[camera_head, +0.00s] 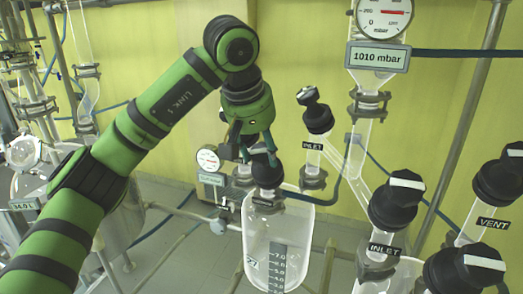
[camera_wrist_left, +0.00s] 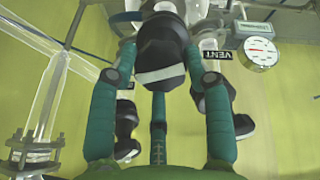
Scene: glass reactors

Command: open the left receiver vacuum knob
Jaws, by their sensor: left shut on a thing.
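My left gripper (camera_head: 256,153) reaches down over the black valve knobs above the left glass receiver (camera_head: 307,235). In the left wrist view its fingers (camera_wrist_left: 160,58) are closed around a black knob (camera_wrist_left: 162,55) with a white bar across its face. That knob lies between the fingertips; in the head view the fingers partly hide it. I cannot read a vacuum label on it. Another black knob (camera_head: 267,174) sits just below the fingers in the head view. My right gripper is in neither view.
A small gauge (camera_head: 208,159) stands left of the gripped knob. Large black knobs marked INLET (camera_head: 396,200) and VENT (camera_head: 499,181) crowd the right. An upper inlet knob (camera_head: 318,118) is close to the gripper's right. A 1010 mbar display (camera_head: 377,57) hangs above.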

